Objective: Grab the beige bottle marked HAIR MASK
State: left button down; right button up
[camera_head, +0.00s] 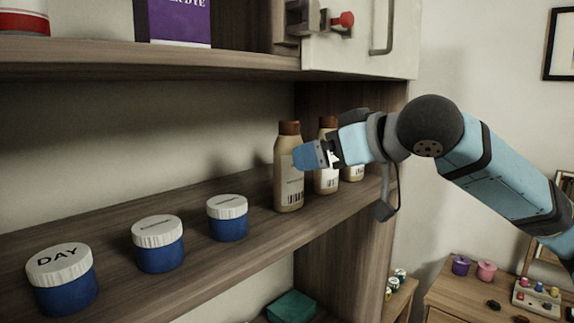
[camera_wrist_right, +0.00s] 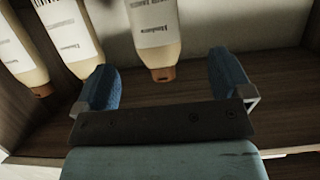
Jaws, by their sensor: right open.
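Three beige bottles with brown caps stand upright together on the shelf: a left bottle (camera_head: 287,180), a middle bottle (camera_head: 328,180) and a right bottle (camera_head: 356,173) partly hidden by my arm. Their labels are too small or blurred to read, so I cannot tell which is marked HAIR MASK. My right gripper (camera_head: 308,157) is open in front of the bottles, its blue finger overlapping the left bottle's right edge. The right wrist view, where bottles appear cap-down, shows one bottle (camera_wrist_right: 155,35) in line between the open fingers (camera_wrist_right: 168,80), not gripped. My left gripper is out of view.
Blue jars with white lids (camera_head: 158,247) stand along the shelf (camera_head: 225,265) to the left. An upper shelf (camera_head: 130,62) runs above, with a purple box (camera_head: 180,22). A cabinet door (camera_head: 355,40) and side panel lie beyond. A desk (camera_head: 470,300) stands at right.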

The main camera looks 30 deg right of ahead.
aim_at(289, 155)
jog(key=p+x, duration=0.1)
jog(key=x, duration=0.5)
jog(key=p+x, duration=0.1)
jog(key=x, duration=0.2)
jog(key=shift+w+d+r+p, duration=0.2)
jog(key=shift+w+r+p, duration=0.1)
jog(key=shift+s, duration=0.1)
jog(key=shift+s+d, duration=0.1)
jog(key=c, duration=1.1)
jog(key=shift+r, duration=0.2)
